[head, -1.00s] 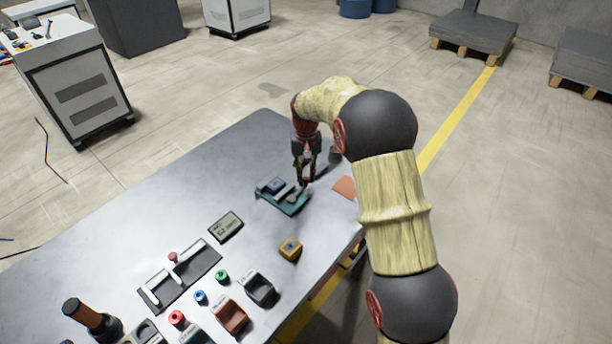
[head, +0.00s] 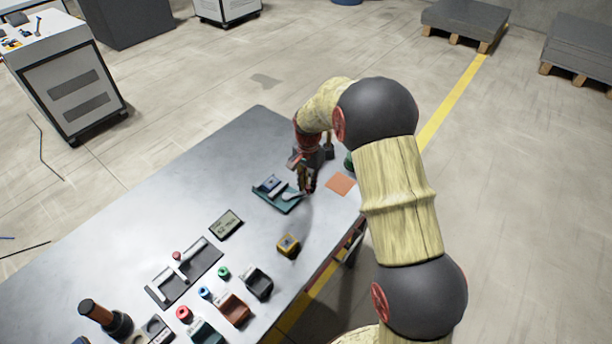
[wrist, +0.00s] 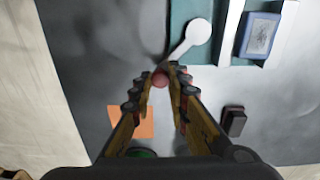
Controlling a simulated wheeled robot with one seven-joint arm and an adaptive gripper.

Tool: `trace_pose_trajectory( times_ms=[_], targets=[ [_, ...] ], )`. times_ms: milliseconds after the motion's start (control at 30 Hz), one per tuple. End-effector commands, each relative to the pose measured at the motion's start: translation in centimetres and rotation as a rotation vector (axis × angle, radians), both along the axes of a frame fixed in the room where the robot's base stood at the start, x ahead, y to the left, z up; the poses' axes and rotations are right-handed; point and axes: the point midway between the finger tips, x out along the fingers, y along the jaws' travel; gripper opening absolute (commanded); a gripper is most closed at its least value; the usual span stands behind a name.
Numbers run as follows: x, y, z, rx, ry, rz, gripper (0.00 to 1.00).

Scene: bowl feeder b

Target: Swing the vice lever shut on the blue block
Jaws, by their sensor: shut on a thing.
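The vice has a teal base (head: 268,203) and lies on the grey table. It also shows at the top of the wrist view (wrist: 182,14). The blue block (wrist: 259,36) sits in the vice between pale jaw parts; it shows in the head view too (head: 271,183). The pale lever (wrist: 197,33) runs from a round pivot down to a red knob (wrist: 160,79). My gripper (wrist: 165,72) is shut on that knob, at the vice's right side in the head view (head: 308,190). Whether the jaw touches the block is unclear.
An orange square (head: 340,183) lies right of my gripper. A small display (head: 226,223), a yellow block (head: 288,244) and a slider panel (head: 185,271) lie nearer the front. A dark object (wrist: 234,121) stands close to my gripper. The table left of the vice is clear.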

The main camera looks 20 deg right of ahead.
Motion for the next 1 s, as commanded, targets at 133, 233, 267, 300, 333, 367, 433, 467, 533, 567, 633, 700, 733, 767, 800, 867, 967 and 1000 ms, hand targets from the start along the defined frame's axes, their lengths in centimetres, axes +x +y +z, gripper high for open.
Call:
trace_pose_trajectory(
  times_ms=[133,233,267,300,333,367,433,467,533,567,633,700,733,767,800,867,967,1000],
  targets=[
    [-1.2,0.2,0.2,0.000,0.004,-0.134,0.00],
    [-1.8,0.4,0.2,0.000,0.003,-0.223,0.00],
    [-2.0,0.5,0.2,0.000,0.003,-0.248,0.00],
    [-2.2,0.6,0.2,-0.001,0.004,-0.280,0.00],
    [-2.4,0.6,0.1,-0.001,0.004,-0.303,0.00],
    [-2.5,0.7,0.1,-0.001,0.004,-0.325,0.00],
    [-2.8,0.9,0.1,-0.001,0.002,-0.374,0.00],
    [-2.9,0.9,0.1,-0.001,0.002,-0.394,0.00],
    [-3.2,1.1,0.1,-0.001,0.002,-0.434,0.00],
    [-3.3,1.1,0.1,-0.001,0.002,-0.450,0.00],
    [-3.5,1.2,0.0,-0.001,0.004,-0.482,0.00],
    [-3.7,1.4,0.0,-0.002,0.003,-0.508,0.00],
    [-3.7,1.4,0.0,-0.001,0.002,-0.516,0.00],
    [-3.7,1.4,0.0,-0.001,0.002,-0.524,0.00],
    [-3.8,1.5,0.0,-0.001,0.002,-0.535,0.00],
    [-3.8,1.5,0.0,-0.001,0.002,-0.545,0.00],
    [-3.9,1.6,0.0,-0.001,0.002,-0.557,0.00],
    [-3.9,1.6,-0.1,-0.001,0.002,-0.560,0.00]
  ],
)
